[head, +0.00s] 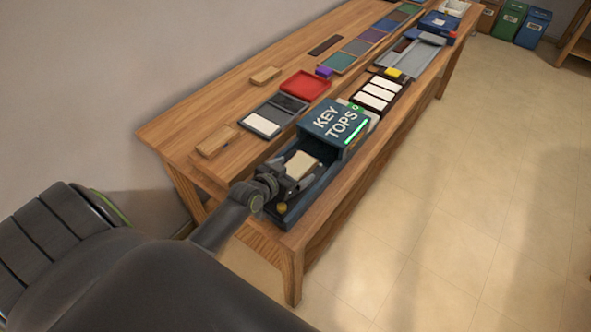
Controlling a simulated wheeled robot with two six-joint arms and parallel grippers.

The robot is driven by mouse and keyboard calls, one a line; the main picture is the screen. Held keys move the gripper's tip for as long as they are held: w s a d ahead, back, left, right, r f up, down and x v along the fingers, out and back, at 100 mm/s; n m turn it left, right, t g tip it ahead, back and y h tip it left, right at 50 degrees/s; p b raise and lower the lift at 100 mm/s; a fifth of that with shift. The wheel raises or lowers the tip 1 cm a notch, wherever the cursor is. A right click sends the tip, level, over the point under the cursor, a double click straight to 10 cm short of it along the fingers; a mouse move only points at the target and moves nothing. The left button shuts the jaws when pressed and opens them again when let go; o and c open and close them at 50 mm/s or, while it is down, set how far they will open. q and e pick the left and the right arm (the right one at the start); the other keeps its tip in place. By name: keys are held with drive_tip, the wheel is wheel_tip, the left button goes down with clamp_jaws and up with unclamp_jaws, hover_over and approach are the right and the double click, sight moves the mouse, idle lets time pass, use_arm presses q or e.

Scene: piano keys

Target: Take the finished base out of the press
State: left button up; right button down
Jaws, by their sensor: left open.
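The press is a blue box lettered "KEY TOPS" (335,120) with a lit green bar, near the front end of the wooden bench. Its open blue tray (290,215) extends toward me. A pale, cream-coloured base (303,163) lies in the tray, just outside the press mouth. My left gripper (303,178) is open at the near side of the base, low over the tray. Its fingers partly hide the base, and I cannot tell whether they touch it. My right gripper is not in view.
A wooden block (217,141), a grey tray with a white piece (261,123) and a red tray (305,86) stand left of and behind the press. A dark rack with white pieces (380,95) stands beyond it. The bench's front left corner is bare.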

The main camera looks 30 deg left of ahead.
use_arm(q)
drive_tip(key=shift+c, duration=0.5)
drive_tip(key=c, duration=1)
drive_tip(key=shift+r, duration=0.1)
